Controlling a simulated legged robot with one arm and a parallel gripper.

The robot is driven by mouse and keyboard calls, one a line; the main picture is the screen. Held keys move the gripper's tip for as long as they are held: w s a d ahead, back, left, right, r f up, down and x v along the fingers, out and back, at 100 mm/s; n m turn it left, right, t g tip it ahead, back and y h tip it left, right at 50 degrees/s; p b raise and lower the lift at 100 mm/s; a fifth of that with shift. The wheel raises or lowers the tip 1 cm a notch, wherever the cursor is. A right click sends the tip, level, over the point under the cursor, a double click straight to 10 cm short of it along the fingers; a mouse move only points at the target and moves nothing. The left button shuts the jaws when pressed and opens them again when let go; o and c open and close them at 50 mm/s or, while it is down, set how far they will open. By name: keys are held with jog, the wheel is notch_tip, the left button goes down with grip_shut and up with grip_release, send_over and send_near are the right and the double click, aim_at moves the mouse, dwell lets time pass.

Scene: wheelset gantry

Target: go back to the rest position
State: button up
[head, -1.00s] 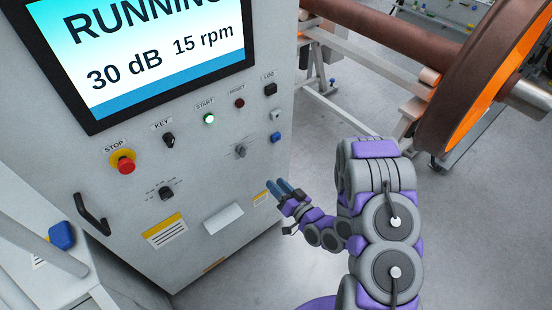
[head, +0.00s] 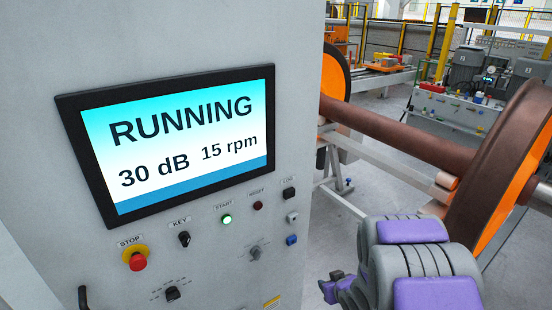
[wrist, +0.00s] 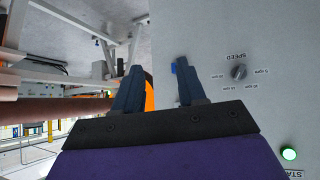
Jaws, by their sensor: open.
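My gripper shows in the wrist view (wrist: 158,85), with its two dark fingers apart and nothing between them. In the head view my purple and grey arm is at the lower right, and the fingertips are cut off or hidden there. The grey control cabinet (head: 300,130) fills the left. Its screen (head: 180,140) reads RUNNING, 30 dB, 15 rpm. The START button (head: 227,219) is lit green, and it also shows in the wrist view (wrist: 289,154). The speed knob (wrist: 239,72) is right of my fingers in the wrist view, apart from them.
The red STOP button (head: 137,261), KEY switch (head: 184,239) and a blue button (head: 291,240) are on the cabinet. The wheelset axle (head: 400,135) and its large wheel (head: 505,165) stand behind my arm. Open floor (head: 350,205) shows between cabinet and frame.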

jog(key=s+d+r+m+g+h, duration=0.3)
jog(key=s+d+r+g+h, duration=0.15)
jog(key=s+r, duration=0.7)
jog(key=s+a+r+g, duration=0.2)
jog(key=s, duration=0.6)
jog(key=s+a+r+g+y, duration=0.1)
jog(key=s+a+r+g, duration=0.1)
jog(key=s, duration=0.7)
jog(key=s+a+r+g+y, duration=0.1)
jog(key=s+a+r+g, duration=0.1)
jog(key=s, duration=0.6)
notch_tip(320, 180, up, 2)
jog(key=shift+s+a+r+m, duration=0.1)
jog(key=shift+s+a+m, duration=0.2)
jog(key=shift+a, duration=0.15)
jog(key=shift+y, duration=0.25)
dwell(1.1)
